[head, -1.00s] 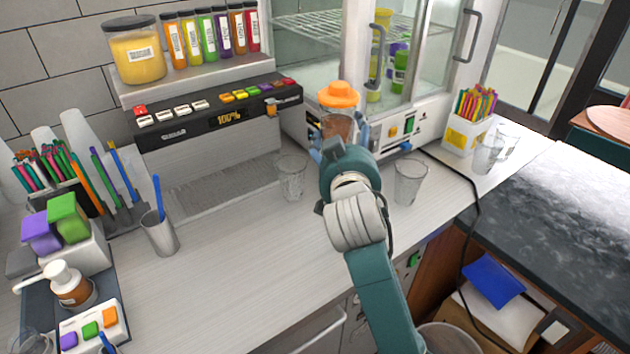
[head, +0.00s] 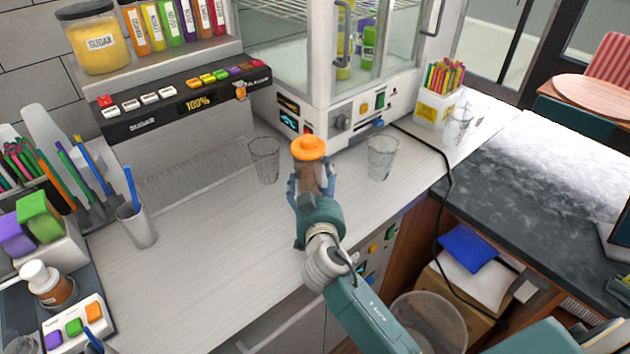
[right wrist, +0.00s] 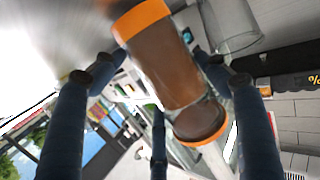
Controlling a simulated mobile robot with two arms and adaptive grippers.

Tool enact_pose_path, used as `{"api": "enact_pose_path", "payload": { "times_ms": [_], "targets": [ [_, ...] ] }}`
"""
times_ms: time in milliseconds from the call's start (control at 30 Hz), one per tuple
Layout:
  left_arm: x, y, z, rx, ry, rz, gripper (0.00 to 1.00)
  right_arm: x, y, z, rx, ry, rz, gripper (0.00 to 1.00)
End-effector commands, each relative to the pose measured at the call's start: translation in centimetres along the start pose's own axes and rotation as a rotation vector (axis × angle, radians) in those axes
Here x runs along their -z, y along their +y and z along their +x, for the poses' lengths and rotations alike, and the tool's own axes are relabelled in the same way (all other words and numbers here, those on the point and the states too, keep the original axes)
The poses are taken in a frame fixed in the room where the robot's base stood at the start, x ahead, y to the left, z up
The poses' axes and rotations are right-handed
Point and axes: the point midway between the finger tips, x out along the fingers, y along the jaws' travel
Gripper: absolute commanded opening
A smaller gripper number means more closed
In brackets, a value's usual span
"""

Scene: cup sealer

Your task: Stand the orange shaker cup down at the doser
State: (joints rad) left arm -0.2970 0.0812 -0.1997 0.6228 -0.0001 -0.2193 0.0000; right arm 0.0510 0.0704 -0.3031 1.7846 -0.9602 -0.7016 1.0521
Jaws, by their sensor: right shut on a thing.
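The orange shaker cup (head: 309,150) has an orange lid and a clear body with brown contents. My right gripper (head: 306,190) is shut around its body and holds it over the counter between two clear glasses. In the right wrist view the cup (right wrist: 170,75) sits between the blue fingers, with an orange band at each end. The doser (head: 185,103) is the black panel with coloured buttons and a 100% display at the back left. Its grey drip tray (head: 190,178) is below it and bare. My left gripper is not in view.
One clear glass (head: 264,160) stands between the drip tray and the cup, another (head: 382,157) to the cup's right. A metal cup (head: 136,224) with a blue stick stands at the left. The front middle of the counter (head: 215,255) is clear. A glass-doored cabinet (head: 350,95) stands behind.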

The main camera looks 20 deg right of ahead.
Motion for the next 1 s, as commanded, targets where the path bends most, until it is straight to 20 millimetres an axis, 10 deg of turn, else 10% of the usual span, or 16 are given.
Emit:
{"api": "enact_pose_path", "payload": {
  "times_ms": [433, 467, 533, 1000],
  "targets": [
    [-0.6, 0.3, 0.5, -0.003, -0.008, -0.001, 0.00, -0.4, 0.0, 0.1, 0.001, 0.007, 0.001, 0.37],
    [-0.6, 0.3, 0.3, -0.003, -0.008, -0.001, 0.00, -0.5, 0.0, 0.1, 0.000, 0.002, 0.000, 0.79],
    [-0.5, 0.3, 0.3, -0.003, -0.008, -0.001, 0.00, -0.5, 0.0, 0.1, 0.000, 0.002, -0.001, 0.92],
    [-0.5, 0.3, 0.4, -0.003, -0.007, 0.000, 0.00, -0.6, -0.1, -1.0, 0.002, 0.001, 0.001, 0.92]
  ]
}}
